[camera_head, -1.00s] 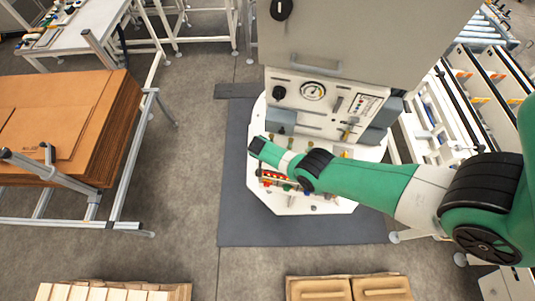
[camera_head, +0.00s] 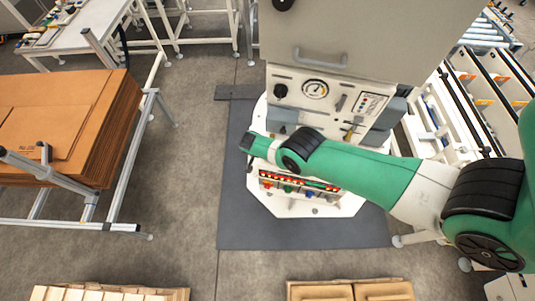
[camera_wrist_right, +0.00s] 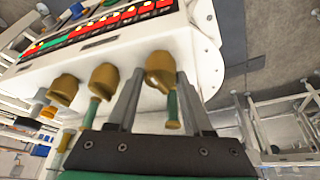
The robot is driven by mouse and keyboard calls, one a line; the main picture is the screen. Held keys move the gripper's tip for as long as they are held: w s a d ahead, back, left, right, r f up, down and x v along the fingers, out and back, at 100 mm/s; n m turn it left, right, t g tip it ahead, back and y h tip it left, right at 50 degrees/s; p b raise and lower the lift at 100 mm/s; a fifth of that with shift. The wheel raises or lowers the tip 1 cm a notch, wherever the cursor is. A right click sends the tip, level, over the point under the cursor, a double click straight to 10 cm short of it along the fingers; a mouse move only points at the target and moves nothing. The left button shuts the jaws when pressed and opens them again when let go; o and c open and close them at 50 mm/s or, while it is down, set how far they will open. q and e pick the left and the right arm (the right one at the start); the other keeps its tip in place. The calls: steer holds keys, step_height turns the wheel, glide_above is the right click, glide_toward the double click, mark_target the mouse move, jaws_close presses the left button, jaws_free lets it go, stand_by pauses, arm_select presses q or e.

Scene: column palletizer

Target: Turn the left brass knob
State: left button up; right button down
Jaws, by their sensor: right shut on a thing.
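Several brass knobs line the edge of a white panel (camera_wrist_right: 150,48) in the right wrist view. The rightmost brass knob (camera_wrist_right: 160,70) sits between the fingers of my right gripper (camera_wrist_right: 157,82), with a green-and-brass piece hanging below it. A middle knob (camera_wrist_right: 103,78) and a further knob (camera_wrist_right: 62,90) are to its left, outside the fingers. In the head view my right arm reaches from the right across the white machine, its wrist at the left end of the panel. There the fingertips and the held knob cannot be made out. My left gripper is not shown.
Above the arm stands the machine's front with a gauge (camera_head: 315,89) and a grey cabinet door with a handle (camera_head: 320,57). A cardboard stack (camera_head: 70,115) on a metal frame is at left. Roller conveyors are at right. The floor left of the machine is clear.

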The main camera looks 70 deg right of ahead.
steer(key=shift+c, duration=1.5)
jaws_free()
steer(key=p+v, duration=0.7)
steer(key=shift+r, duration=0.2)
steer(key=shift+a, duration=0.15)
